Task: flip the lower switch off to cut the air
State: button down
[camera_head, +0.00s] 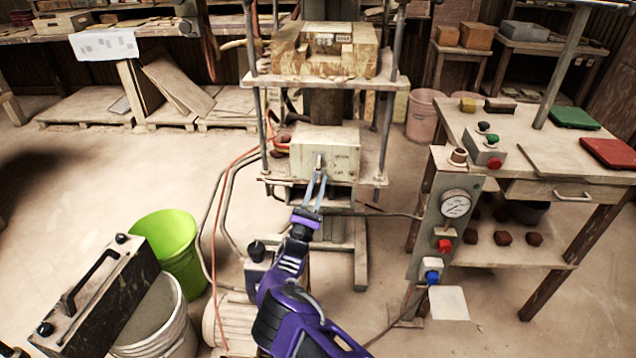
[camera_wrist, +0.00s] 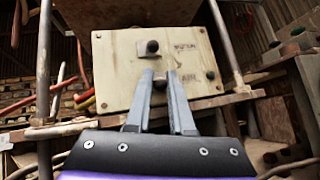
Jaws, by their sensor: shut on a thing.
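A cream switch box (camera_head: 340,155) sits on the lower shelf of the press; it fills the middle of the wrist view (camera_wrist: 115,75). Its upper switch (camera_wrist: 152,46) is a dark knob beside a small label that I cannot read surely. The lower switch (camera_wrist: 160,84) is a dark lever beside the word AIR. My gripper (camera_wrist: 160,76) has its two grey fingers on either side of the lower switch, shut on it. In the head view my gripper (camera_head: 319,178) reaches the box front, and its tips partly hide the switches there.
Steel rods (camera_head: 387,125) of the press stand on both sides of the box. A control post with a gauge (camera_head: 455,206) and a worktable (camera_head: 560,135) are to the right. A green bucket (camera_head: 172,238) stands at the left. Hoses run down left of the press.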

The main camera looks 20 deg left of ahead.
jog(key=shift+w+f+m+t+h, duration=0.1)
jog(key=shift+f+m+t+h, duration=0.15)
jog(key=shift+m+t+h, duration=0.25)
dwell(0.4)
jog(key=c, duration=1.1)
grip_release()
jog(key=shift+v, duration=5.95)
jog(key=shift+r, duration=0.15)
